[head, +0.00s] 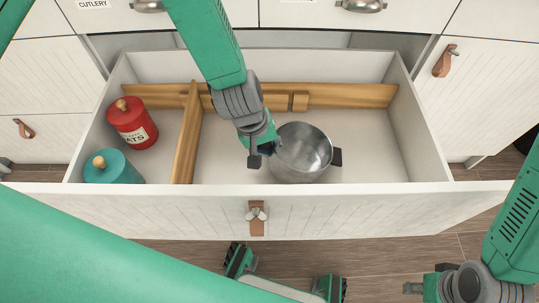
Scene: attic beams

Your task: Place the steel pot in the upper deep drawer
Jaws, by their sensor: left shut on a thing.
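The steel pot (303,152) is inside the open upper deep drawer (160,205), in the wide compartment to the right of the wooden cross divider (188,135). Its open top faces up, and a dark handle shows on its right side. My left gripper (257,153) comes down from above and is shut on the pot at its left side, hiding that handle. I cannot tell whether the pot's base touches the drawer floor. My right gripper (425,289) is at the lower right, outside the drawer front; its fingers are mostly hidden.
A red canister (132,122) and a teal canister (112,168) stand in the left compartment. A long wooden divider (345,95) runs along the back. The drawer floor right of the pot is clear. A leather pull (257,218) is on the drawer front.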

